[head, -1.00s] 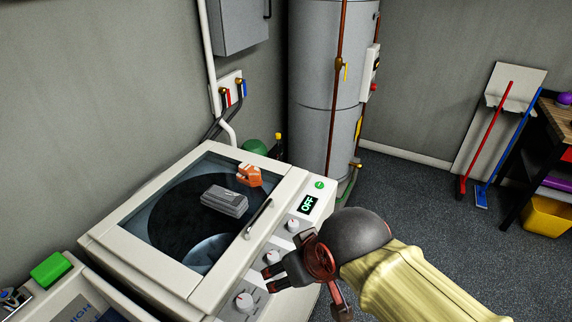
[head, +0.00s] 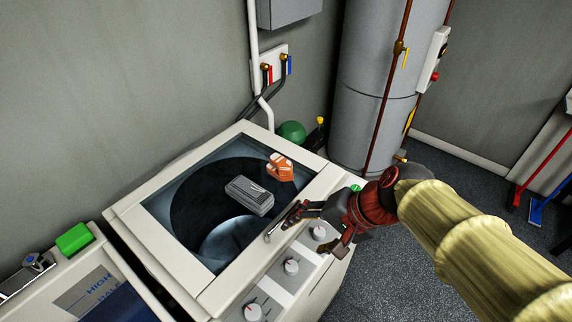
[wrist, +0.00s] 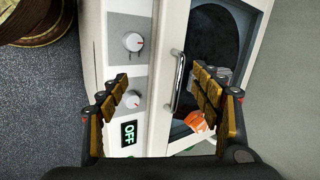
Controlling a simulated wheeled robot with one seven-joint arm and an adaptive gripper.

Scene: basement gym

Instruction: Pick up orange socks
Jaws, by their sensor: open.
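The orange socks (head: 280,167) lie as a small folded bundle on the dark glass lid of the white washing machine (head: 140,232), near its back right corner. A grey folded bundle (head: 249,195) lies just to their left on the lid. My gripper (head: 318,222) is open and empty near the lid's front edge, by the handle, to the right of and nearer than the socks. In the wrist view the orange socks (wrist: 196,121) show beside the right finger, which partly hides the grey bundle.
The metal lid handle (head: 285,221) and control knobs (head: 291,266) are close to my gripper. A green box (head: 74,239) sits on the neighbouring machine at left. A grey tank (head: 380,90) and pipes stand behind. Open floor lies at right.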

